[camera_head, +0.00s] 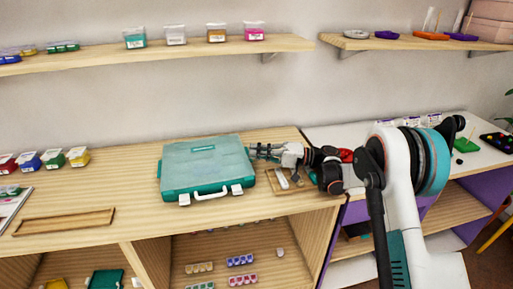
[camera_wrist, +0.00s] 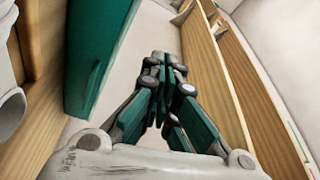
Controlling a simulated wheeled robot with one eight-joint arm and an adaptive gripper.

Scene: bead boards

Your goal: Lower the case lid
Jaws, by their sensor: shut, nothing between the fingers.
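The teal case (camera_head: 206,185) lies on the wooden counter, with its white handle and latches at the front. Its translucent lid (camera_head: 200,158) lies flat over the base, or nearly so; I cannot tell whether a small gap is left. My gripper (camera_head: 256,151) is at the case's right side near the back corner, close beside it. In the wrist view my gripper (camera_wrist: 162,62) is shut and empty, with its fingers together. A teal side of the case (camera_wrist: 95,60) fills the left of that view. Whether the fingertips touch the case is unclear.
A small wooden tray (camera_head: 275,191) with white items lies right of the case, under my arm. An empty wooden tray (camera_head: 62,222) and several coloured boxes (camera_head: 52,159) are at the left. Shelves (camera_head: 140,52) run along the wall above. Counter between case and left tray is clear.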

